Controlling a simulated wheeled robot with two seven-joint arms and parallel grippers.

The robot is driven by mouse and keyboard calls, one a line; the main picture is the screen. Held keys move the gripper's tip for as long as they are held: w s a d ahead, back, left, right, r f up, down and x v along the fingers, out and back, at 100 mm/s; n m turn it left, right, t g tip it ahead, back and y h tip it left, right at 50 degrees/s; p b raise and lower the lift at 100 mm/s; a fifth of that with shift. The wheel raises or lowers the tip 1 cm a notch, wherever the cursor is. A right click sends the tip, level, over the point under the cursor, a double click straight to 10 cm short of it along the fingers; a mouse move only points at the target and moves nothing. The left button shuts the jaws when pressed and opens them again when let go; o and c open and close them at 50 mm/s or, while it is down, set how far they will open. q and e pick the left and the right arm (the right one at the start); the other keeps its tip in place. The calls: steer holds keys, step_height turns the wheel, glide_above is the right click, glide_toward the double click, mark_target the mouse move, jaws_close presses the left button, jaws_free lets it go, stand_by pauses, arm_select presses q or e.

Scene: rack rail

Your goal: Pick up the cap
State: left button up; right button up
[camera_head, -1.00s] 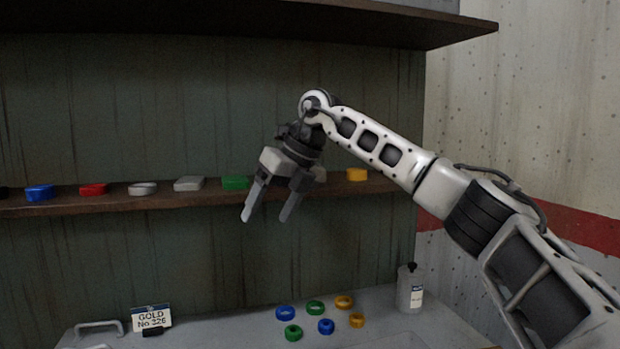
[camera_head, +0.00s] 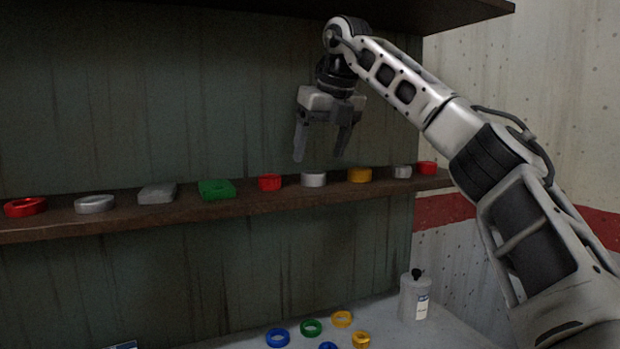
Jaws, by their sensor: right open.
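A row of small caps and rings stands on the shelf; I cannot tell which is the task's cap. From the left are a red ring (camera_head: 25,207), a silver ring (camera_head: 94,204), a grey square piece (camera_head: 157,194), a green square piece (camera_head: 217,190), a red cap (camera_head: 269,183), a silver cap (camera_head: 314,180), a gold cap (camera_head: 360,175), a smaller silver cap (camera_head: 402,172) and another red cap (camera_head: 427,168). My right gripper (camera_head: 319,157) is open and empty, fingers pointing down, in the picture just above the silver cap and apart from it. My left gripper is out of view.
The brown shelf (camera_head: 250,202) runs along a green back panel, with an upper shelf (camera_head: 240,8) overhead. On the grey table (camera_head: 450,335) below are a bottle (camera_head: 414,300) and several rings, including blue (camera_head: 277,338), green (camera_head: 311,328) and yellow (camera_head: 342,319).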

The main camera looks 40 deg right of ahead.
mark_target(314, 172)
steer(key=x, duration=0.4)
steer(key=shift+f, duration=0.35)
steer(key=shift+w, duration=0.1)
steer(key=shift+c, duration=0.7)
steer(key=c, duration=0.9)
steer(key=shift+r, duration=0.1)
